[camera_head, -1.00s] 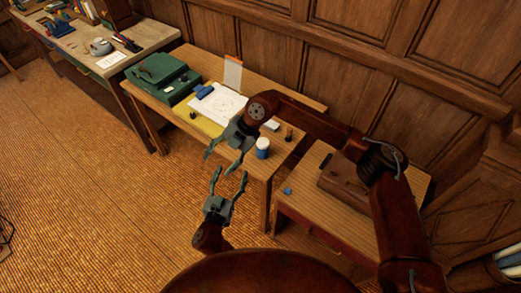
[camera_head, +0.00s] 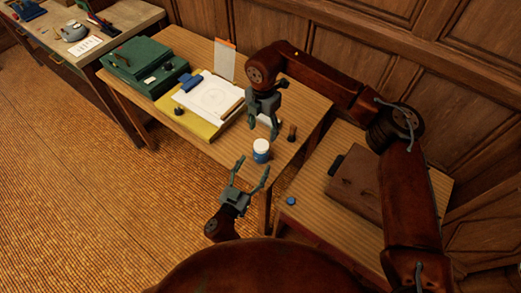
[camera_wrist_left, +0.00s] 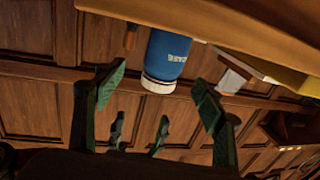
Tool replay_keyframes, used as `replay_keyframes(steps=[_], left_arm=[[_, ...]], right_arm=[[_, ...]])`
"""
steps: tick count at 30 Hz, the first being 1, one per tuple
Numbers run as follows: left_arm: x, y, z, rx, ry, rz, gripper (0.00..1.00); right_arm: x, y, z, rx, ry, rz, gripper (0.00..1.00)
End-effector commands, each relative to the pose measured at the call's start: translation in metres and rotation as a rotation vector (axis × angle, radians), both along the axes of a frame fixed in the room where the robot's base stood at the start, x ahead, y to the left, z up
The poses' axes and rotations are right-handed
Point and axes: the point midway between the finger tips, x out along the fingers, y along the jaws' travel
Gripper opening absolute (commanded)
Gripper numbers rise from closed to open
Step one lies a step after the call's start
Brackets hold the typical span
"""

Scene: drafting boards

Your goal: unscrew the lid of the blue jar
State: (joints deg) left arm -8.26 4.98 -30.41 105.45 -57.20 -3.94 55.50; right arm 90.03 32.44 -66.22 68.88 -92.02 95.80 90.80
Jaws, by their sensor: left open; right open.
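The blue jar (camera_head: 261,156) with its white lid (camera_head: 261,145) stands upright near the front edge of the wooden table. The jar also shows upside down in the left wrist view (camera_wrist_left: 170,55), its lid (camera_wrist_left: 159,85) between the lines of the fingers. My left gripper (camera_head: 254,165) is open and empty in front of the jar, just off the table edge, fingers pointing toward it. My right gripper (camera_head: 262,130) is open and empty, pointing down just behind and above the jar. Its fingers also show in the left wrist view (camera_wrist_left: 139,132). Neither gripper visibly touches the jar.
A clipboard with paper (camera_head: 208,98), a yellow folder (camera_head: 184,112) and a green case (camera_head: 145,66) lie left of the jar. A dark bottle (camera_head: 178,111) and a brown stamp (camera_head: 292,132) stand nearby. A lower table holds a brown case (camera_head: 356,186) and blue cap (camera_head: 291,201).

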Motion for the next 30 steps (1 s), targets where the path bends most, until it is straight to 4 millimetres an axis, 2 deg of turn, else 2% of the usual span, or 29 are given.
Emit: replay_keyframes(steps=[7, 16, 21, 29, 30], left_arm=[[0.025, -0.005, 0.000, 0.000, -0.002, 0.010, 0.64], [0.062, -0.021, -0.001, 0.001, 0.000, 0.012, 0.64], [0.070, -0.026, -0.001, 0.000, 0.000, 0.011, 0.64], [0.071, -0.027, -0.001, 0.000, 0.001, 0.009, 0.64], [0.071, -0.027, -0.001, 0.000, 0.001, 0.009, 0.61]], right_arm=[[0.001, 0.008, -0.001, 0.001, 0.001, 0.012, 0.54], [0.001, 0.008, -0.002, 0.001, 0.002, 0.013, 0.54], [0.001, 0.007, -0.002, 0.001, 0.002, 0.011, 0.54], [0.001, 0.006, -0.002, 0.001, 0.002, 0.010, 0.54], [0.001, 0.006, -0.002, 0.001, 0.002, 0.010, 0.54]])
